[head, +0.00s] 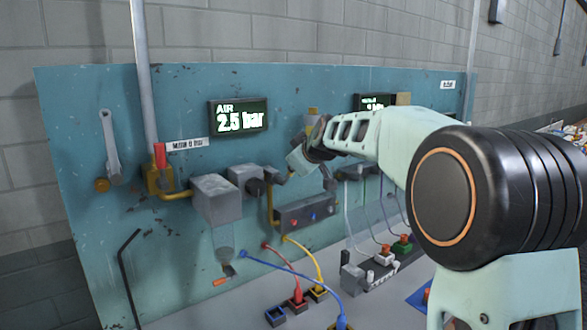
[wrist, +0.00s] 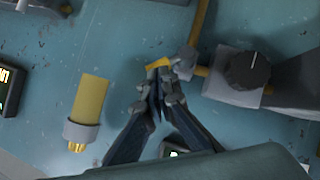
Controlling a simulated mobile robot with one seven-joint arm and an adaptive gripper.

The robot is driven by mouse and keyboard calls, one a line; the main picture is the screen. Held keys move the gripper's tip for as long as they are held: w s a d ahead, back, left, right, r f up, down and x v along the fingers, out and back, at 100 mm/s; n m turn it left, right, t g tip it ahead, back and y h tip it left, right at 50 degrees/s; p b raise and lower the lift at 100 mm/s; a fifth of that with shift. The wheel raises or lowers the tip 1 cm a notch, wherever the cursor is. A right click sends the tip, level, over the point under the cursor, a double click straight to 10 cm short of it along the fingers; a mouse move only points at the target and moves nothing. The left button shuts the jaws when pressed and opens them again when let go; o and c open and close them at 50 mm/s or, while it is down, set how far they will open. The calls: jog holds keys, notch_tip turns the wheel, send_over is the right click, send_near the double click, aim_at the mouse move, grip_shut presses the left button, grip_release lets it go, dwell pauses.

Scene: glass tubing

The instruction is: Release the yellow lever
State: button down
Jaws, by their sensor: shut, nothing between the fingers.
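A small yellow piece that looks like the lever (wrist: 157,63) shows in the wrist view, beside a grey pipe fitting (wrist: 186,60) on the teal panel. My gripper (wrist: 157,88) is shut and empty, its fingertips together just below the yellow piece. The tips overlap its lower edge in the picture; I cannot tell whether they touch it. In the head view my gripper (head: 312,150) is in front of the panel's middle, right of the AIR display, and the lever is hidden there.
In the wrist view, a yellow cylinder with a grey collar (wrist: 91,100) is left of my fingers and a black knob (wrist: 246,70) right. In the head view, the AIR display (head: 239,116) reads 2.5 bar. Coloured hoses (head: 290,273) hang below, and a red-handled valve (head: 160,157) is left.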

jog(key=shift+w+d+f+m+g+y+b, duration=0.35)
jog(key=shift+d+m+g+y, duration=0.3)
jog(key=shift+m, duration=0.25)
dwell(0.4)
jog(key=shift+w+d+f+m+g+y, duration=0.15)
jog(key=shift+d+f+m+g+y, duration=0.1)
jog(key=shift+m+g+y, duration=0.2)
jog(key=shift+w+d+f+m+g+y, duration=0.15)
jog(key=shift+f+m+g+y, duration=0.15)
jog(key=shift+m+y, duration=0.2)
dwell(1.2)
jog(key=shift+a+r, duration=0.1)
